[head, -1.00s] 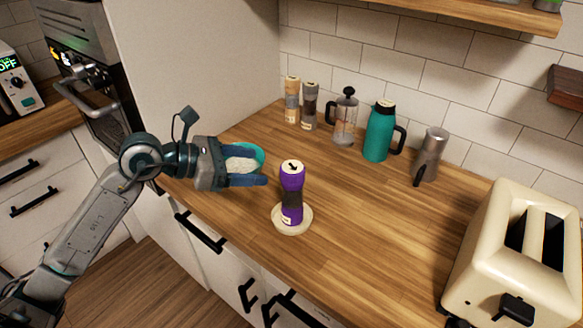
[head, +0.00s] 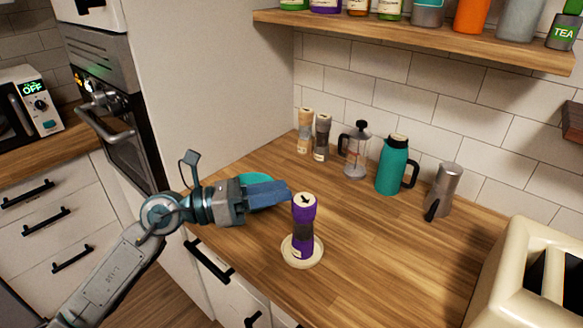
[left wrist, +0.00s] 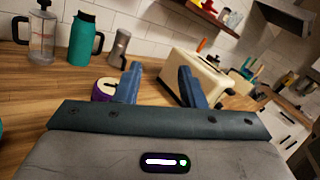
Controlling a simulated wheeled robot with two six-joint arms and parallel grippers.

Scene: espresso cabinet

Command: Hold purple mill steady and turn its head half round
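The purple mill (head: 304,226) stands upright on a pale round coaster (head: 290,254) on the wooden counter. Its cream top carries a black arrow, its middle is dark and see-through, and its base is purple. My left gripper (head: 289,191) is just left of the mill's head, its blue fingers pointing right. In the left wrist view the fingers (left wrist: 160,78) are spread with nothing between them. The mill's head (left wrist: 104,89) shows there beside the left finger, which partly hides it. Whether finger and mill touch, I cannot tell. My right gripper is in neither view.
A teal bowl (head: 257,178) is partly hidden behind my left gripper. Two other mills (head: 313,135), a French press (head: 356,152), a teal jug (head: 392,166) and a moka pot (head: 442,190) line the wall. A cream toaster (head: 515,270) is at right. Counter right of the mill is clear.

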